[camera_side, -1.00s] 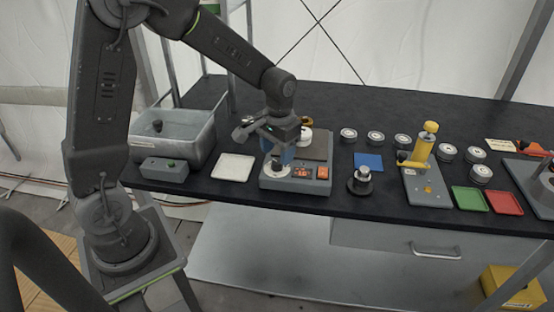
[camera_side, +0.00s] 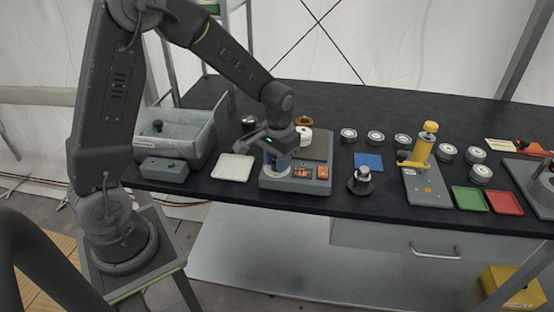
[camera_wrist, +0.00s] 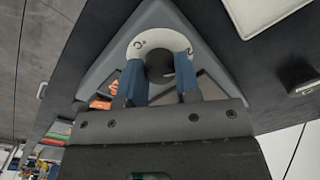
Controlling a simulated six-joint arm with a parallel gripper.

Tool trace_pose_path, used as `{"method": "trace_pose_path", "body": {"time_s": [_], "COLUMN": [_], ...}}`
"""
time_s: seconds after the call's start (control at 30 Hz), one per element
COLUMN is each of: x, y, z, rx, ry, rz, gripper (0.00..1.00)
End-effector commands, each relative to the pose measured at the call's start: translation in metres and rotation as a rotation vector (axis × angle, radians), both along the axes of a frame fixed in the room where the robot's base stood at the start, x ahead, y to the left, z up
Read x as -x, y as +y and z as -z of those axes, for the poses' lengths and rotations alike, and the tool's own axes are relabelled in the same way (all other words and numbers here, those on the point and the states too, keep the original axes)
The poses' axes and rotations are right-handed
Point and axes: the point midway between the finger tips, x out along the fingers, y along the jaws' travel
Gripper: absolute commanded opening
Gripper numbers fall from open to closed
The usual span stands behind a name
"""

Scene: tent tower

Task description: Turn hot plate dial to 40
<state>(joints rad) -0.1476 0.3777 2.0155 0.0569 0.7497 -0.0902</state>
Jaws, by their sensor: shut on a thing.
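The hot plate (camera_side: 318,150) is a grey unit with a dark top, standing on the black bench in the side view. Its sloped front carries an orange-red lit display (camera_side: 301,172), an orange button (camera_side: 322,173) and a dial on a white disc. In the wrist view the dark dial knob (camera_wrist: 160,66) sits on the white marked disc (camera_wrist: 146,42). My gripper (camera_wrist: 162,80) has its blue fingers shut on the knob, one on each side. In the side view my gripper (camera_side: 276,164) is above the dial and hides the knob. The display digits are too small to read surely.
A white-topped round container (camera_side: 304,136) stands on the hot plate. A white tray (camera_side: 233,167) and a grey basin (camera_side: 190,135) lie to the left. A small knobbed item (camera_side: 360,181) and a blue pad (camera_side: 368,162) are to the right.

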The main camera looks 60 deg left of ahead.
Motion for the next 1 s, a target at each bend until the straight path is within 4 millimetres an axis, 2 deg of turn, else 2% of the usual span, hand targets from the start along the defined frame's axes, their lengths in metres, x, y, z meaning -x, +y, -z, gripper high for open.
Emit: {"method": "trace_pose_path", "body": {"time_s": [0.03,0.1,0.47,0.67,1.0], "x": [0.0,0.0,0.0001,0.0005,0.0011], "y": [0.0003,0.0003,0.0004,0.0004,0.0008], "z": [-0.0002,-0.0003,-0.0004,-0.0003,-0.0002], "rx": [0.0,-0.001,-0.001,0.0,0.0], "ry": [0.0,0.0,0.0,0.002,0.002], "rz": [0.0,0.0,0.058,0.185,0.498], "gripper": [0.14,0.07,0.07,0.07,0.07]}}
